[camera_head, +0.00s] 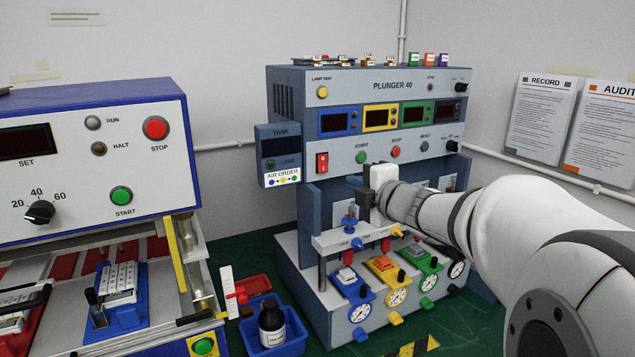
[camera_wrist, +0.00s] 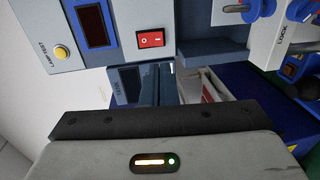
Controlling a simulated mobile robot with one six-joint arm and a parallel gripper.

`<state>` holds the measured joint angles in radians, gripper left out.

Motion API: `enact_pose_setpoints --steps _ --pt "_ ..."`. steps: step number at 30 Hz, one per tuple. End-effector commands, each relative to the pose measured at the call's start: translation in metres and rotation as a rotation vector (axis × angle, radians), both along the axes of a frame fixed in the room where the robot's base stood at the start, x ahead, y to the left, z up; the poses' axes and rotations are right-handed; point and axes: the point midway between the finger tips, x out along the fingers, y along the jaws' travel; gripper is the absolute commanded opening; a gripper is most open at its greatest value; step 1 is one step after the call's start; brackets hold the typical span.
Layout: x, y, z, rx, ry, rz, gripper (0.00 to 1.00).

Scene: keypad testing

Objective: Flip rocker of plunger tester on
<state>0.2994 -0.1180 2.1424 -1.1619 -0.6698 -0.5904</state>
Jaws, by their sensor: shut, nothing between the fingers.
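The plunger tester (camera_head: 390,86), labelled PLUNGER 40, is a blue and pale grey machine on the green table. Its red rocker (camera_head: 322,163) sits at the left of the front panel, below the yellow lamp-test button and right of the tank box. The rocker also shows in the wrist view (camera_wrist: 150,39), top centre, with white marks on its face; I cannot tell which side is pressed. My gripper (camera_head: 361,190) is shut and empty, right of and slightly below the rocker, apart from it. The fingertips are partly hidden in the head view.
The tank box (camera_head: 278,155) juts out left of the rocker. A plunger fixture (camera_head: 350,239) with a blue knob stands below my gripper. A second tester (camera_head: 80,165) stands at left. A blue bin (camera_head: 275,344) with a dark bottle sits between the machines.

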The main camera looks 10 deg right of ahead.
Motion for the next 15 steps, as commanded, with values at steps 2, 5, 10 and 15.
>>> enact_pose_setpoints --steps 2,5,10,15 --pt "0.018 0.007 -0.003 0.001 0.004 0.004 0.00" --pt "0.038 0.013 -0.005 0.002 0.003 0.004 0.00" --pt "0.070 0.024 -0.009 0.002 0.003 0.003 0.00" --pt "0.092 0.030 -0.011 0.001 0.002 0.002 0.00"
